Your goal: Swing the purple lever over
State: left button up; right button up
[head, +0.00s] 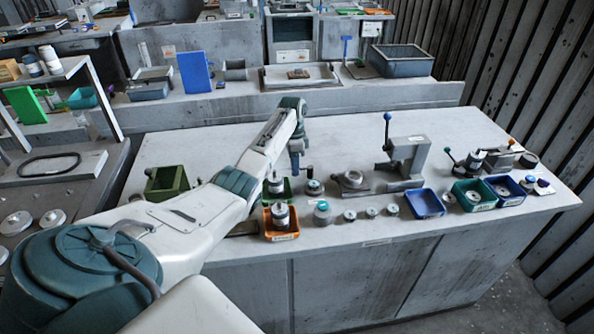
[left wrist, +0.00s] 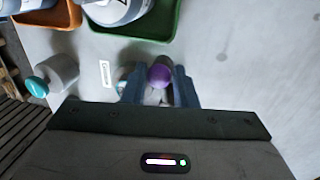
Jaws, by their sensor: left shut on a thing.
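The purple lever's round knob (left wrist: 160,74) shows in the left wrist view, between the two blue fingers of my left gripper (left wrist: 159,85). The fingers are shut on it. The lever's lower part and pivot are mostly hidden by the fingers and gripper body. In the head view my left gripper (head: 296,164) points down over the worktable, just behind the row of small parts; the purple knob cannot be made out there. My right gripper is not in view.
A green tray (left wrist: 165,50) and an orange tray (head: 282,237) stand close to the gripper. A teal-topped cylinder (left wrist: 56,74) stands nearby. A grey press with a blue-knobbed lever (head: 408,160) stands further right, near a blue tray (head: 425,204). The table behind is clear.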

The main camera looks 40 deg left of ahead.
pick_arm(q)
jog(key=shift+w+a+m+b, duration=0.35)
jog(key=shift+a+m+b, duration=0.15)
jog(key=shift+m, duration=0.6)
jog(key=shift+r, duration=0.15)
jog(key=o, duration=0.9)
jog(key=r, duration=0.3)
jog(key=w+a+r+b, duration=0.1)
jog(key=r, duration=0.6)
jog(key=shift+w+a+r+b, duration=0.15)
jog(key=shift+w+r+b, duration=0.15)
jog(key=shift+b, duration=0.1)
